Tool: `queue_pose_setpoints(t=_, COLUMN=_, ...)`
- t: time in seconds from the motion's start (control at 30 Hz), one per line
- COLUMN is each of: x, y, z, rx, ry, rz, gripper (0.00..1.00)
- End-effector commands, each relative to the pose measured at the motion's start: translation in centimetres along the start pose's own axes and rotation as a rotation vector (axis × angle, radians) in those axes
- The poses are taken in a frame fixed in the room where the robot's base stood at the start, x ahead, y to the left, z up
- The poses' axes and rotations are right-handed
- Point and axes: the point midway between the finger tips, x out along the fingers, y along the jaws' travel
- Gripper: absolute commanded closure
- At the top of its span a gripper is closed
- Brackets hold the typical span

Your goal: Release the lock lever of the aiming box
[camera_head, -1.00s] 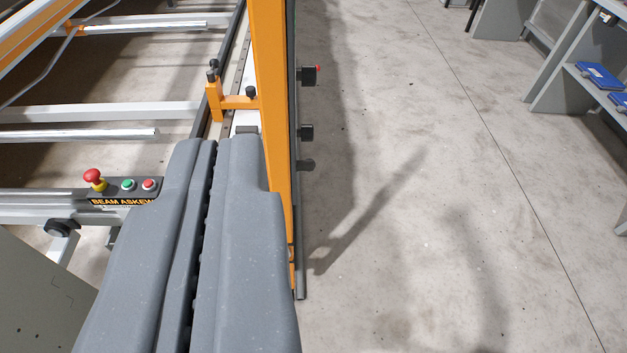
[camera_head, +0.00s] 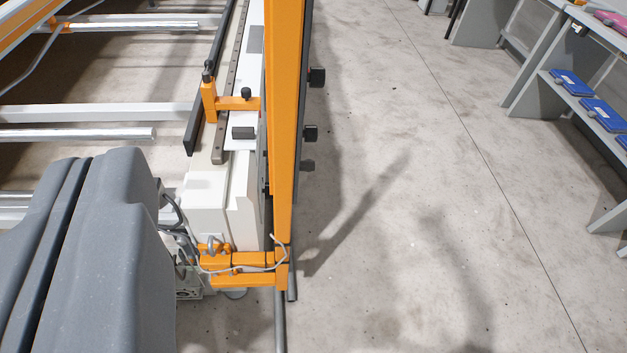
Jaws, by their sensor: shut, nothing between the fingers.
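I cannot tell for sure which part is the aiming box or its lock lever. A white box-shaped housing (camera_head: 207,205) stands left of the lower orange upright (camera_head: 285,140). Several small black knobs or levers (camera_head: 317,77) stick out from the upright's right side. An orange bracket (camera_head: 225,104) with black knobs joins the upright's left side. My gripper's fingers do not show; a large grey part of my arm fills the lower left, apart in the picture from the upright.
An orange clamp (camera_head: 240,262) with a loose grey cable sits at the upright's foot. Light rails (camera_head: 95,113) of the gantry cross the left. Grey shelves (camera_head: 580,95) with blue items (camera_head: 570,83) stand at the right. The concrete floor (camera_head: 430,200) between is clear.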

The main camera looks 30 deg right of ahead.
Motion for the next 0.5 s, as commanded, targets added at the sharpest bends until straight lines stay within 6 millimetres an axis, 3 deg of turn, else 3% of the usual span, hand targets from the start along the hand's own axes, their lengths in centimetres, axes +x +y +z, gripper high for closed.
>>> queue_pose_setpoints(t=0.17, x=4.0, y=2.3, z=0.3, rx=-0.104, ry=0.019, rz=0.075, gripper=1.00)
queue_pose_setpoints(t=0.33, x=11.1, y=7.0, z=1.1, rx=-0.342, ry=0.059, rz=0.198, gripper=1.00)
queue_pose_setpoints(t=0.5, x=18.0, y=12.0, z=3.3, rx=-0.624, ry=0.083, rz=0.285, gripper=1.00)
